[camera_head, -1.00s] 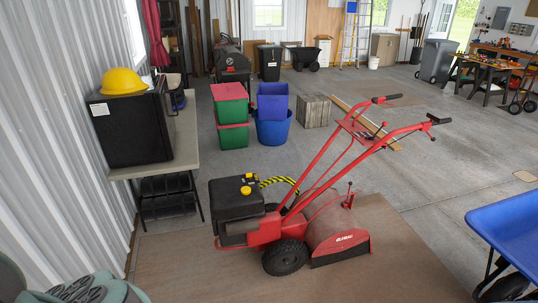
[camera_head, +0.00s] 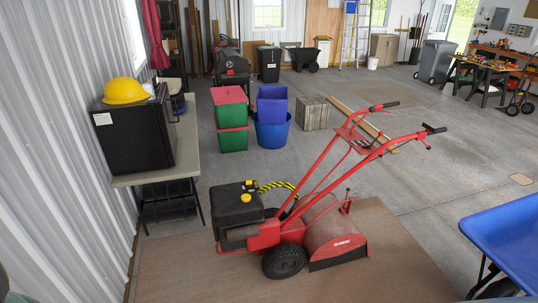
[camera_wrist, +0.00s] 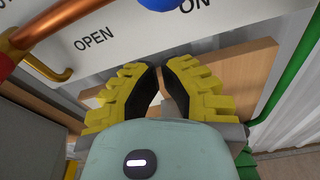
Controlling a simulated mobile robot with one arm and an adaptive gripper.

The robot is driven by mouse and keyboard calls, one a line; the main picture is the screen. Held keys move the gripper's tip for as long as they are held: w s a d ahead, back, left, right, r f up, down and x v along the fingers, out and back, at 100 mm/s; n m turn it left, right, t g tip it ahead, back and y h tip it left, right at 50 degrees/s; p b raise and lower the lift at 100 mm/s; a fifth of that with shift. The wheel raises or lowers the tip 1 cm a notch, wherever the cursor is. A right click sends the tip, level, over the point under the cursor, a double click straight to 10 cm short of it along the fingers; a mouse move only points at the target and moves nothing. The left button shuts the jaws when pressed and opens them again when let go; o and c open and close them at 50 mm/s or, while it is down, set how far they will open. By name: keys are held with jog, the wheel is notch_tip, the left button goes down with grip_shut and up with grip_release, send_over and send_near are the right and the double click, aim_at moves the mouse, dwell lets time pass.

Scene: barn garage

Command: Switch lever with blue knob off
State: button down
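The blue knob (camera_wrist: 159,4) is cut off by the top edge of the wrist view. Its lever cannot be made out. It is beside a white panel (camera_wrist: 110,62) lettered "OPEN" and "ON". My gripper (camera_wrist: 161,68) has yellow ribbed fingers with black inner pads. Their tips are nearly together, with a slim gap and nothing held. The tips are below the knob in the picture, apart from it. No lever or blue knob shows in the head view, and my gripper is not in it.
In the wrist view a copper-coloured bar (camera_wrist: 62,18) is at upper left, a green pipe (camera_wrist: 289,84) at right and a wooden board (camera_wrist: 240,75) behind the fingers. In the head view a red tiller (camera_head: 320,235) stands ahead, a table (camera_head: 187,148) at left, a blue wheelbarrow (camera_head: 510,238) at right.

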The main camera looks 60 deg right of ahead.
jog(key=shift+w+d+r+p, duration=0.1)
jog(key=shift+d+r+p, duration=0.2)
jog(key=shift+r+p, duration=0.5)
jog(key=shift+w+d+r+p, duration=0.1)
jog(key=shift+d+r+p, duration=0.3)
jog(key=shift+r, duration=0.6)
jog(key=shift+a, duration=0.1)
jog(key=shift+a, duration=0.15)
